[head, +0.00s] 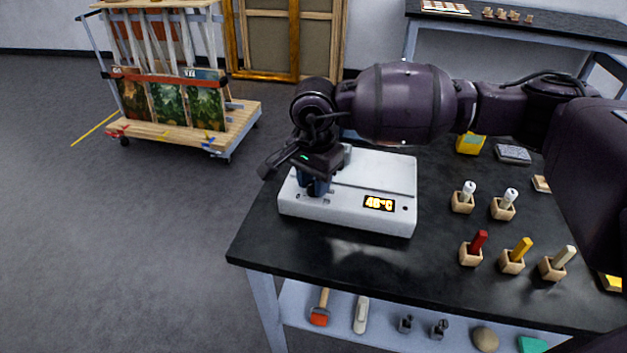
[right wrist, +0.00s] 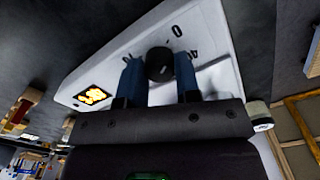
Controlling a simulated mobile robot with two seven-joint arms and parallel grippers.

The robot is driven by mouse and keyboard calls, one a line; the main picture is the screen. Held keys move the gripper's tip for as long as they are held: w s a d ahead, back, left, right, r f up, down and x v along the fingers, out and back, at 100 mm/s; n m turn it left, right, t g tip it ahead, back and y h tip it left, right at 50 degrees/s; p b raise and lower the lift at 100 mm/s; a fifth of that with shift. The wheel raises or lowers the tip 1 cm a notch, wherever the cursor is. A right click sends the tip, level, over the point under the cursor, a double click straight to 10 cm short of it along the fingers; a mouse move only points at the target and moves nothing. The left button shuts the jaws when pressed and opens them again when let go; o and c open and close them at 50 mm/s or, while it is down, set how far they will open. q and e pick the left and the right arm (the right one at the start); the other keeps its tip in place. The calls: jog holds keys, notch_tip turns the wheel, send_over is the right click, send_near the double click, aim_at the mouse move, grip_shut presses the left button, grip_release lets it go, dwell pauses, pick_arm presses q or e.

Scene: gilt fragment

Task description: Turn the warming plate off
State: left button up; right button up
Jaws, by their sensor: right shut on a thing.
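The warming plate (head: 385,172) is a white box on the near left part of the black table. Its lit orange display (head: 379,204) appears to read 46°C, and it also glows in the right wrist view (right wrist: 93,96). My right gripper (head: 315,188) is at the left end of the plate's front, reaching down. In the right wrist view its two blue fingers stand on either side of the round black knob (right wrist: 160,62) and are shut on it. Dial marks, including a 0, show beside the knob. In the head view the gripper hides the knob. My left gripper is not in view.
On the black table (head: 330,262), several wooden holders with coloured sticks (head: 478,243) and white-topped pieces (head: 467,191) stand to the right. A yellow block (head: 470,145) lies behind them. Tools such as an orange-headed one (head: 320,310) lie on the shelf below. A picture cart (head: 175,110) stands far left.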

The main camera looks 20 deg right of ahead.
dwell(0.5)
jog(key=o, duration=0.9)
notch_tip(320, 180, up, 11)
jog(key=shift+f+p, duration=0.1)
jog(key=shift+p, duration=0.45)
